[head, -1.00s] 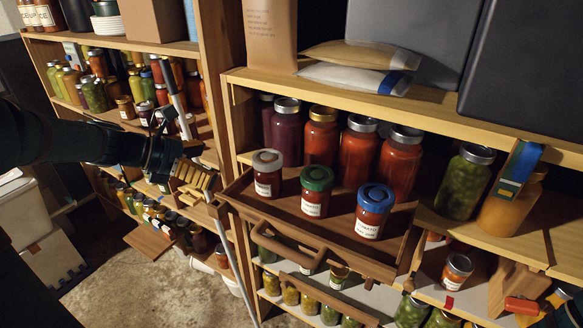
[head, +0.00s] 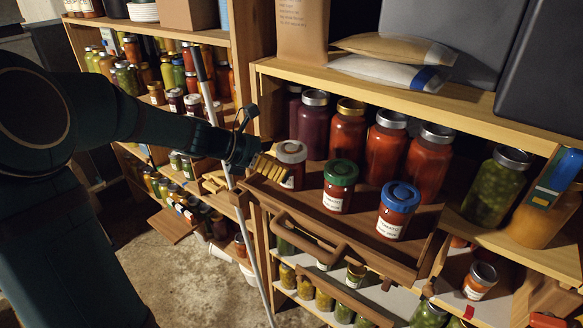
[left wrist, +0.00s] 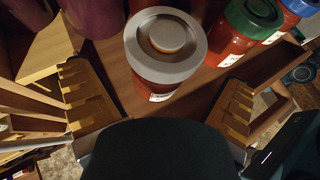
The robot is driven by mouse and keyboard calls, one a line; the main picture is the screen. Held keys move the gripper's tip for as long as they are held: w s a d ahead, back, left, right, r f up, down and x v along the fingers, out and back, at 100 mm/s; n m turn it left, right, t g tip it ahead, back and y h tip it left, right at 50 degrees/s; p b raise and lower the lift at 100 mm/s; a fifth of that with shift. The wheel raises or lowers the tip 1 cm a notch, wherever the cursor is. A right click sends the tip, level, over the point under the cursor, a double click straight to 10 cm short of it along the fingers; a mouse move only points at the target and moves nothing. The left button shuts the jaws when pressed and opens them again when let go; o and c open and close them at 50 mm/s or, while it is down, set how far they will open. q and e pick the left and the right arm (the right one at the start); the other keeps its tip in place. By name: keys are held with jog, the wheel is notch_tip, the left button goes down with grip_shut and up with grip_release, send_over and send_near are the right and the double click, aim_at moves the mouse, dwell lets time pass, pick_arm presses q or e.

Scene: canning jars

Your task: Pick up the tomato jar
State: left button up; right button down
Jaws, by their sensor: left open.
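Three small red jars stand in a pulled-out wooden tray (head: 400,262): a grey-lidded jar (head: 291,163), a green-lidded jar (head: 338,188) and a blue-lidded jar (head: 397,212). The green and blue ones bear white labels that seem to read tomato. My left gripper (head: 268,166) is open at the left of the grey-lidded jar. In the left wrist view, the grey-lidded jar (left wrist: 165,48) stands upright between the two spread yellow fingers, a little beyond them, with gaps on both sides. Its label is partly visible. The green-lidded jar (left wrist: 240,32) is to its right. My right gripper is not in view.
Tall red and purple jars (head: 347,130) stand right behind the tray. Paper packets (head: 390,65) lie on the shelf above. A grey pole (head: 236,190) stands left of the tray.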

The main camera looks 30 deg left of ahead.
pick_arm(q)
jog(key=x, duration=0.3)
jog(key=shift+w+d+f, duration=0.15)
jog(key=shift+w+d, duration=0.05)
jog(key=shift+w, duration=0.05)
jog(key=c, duration=1.3)
jog(key=shift+r, duration=0.25)
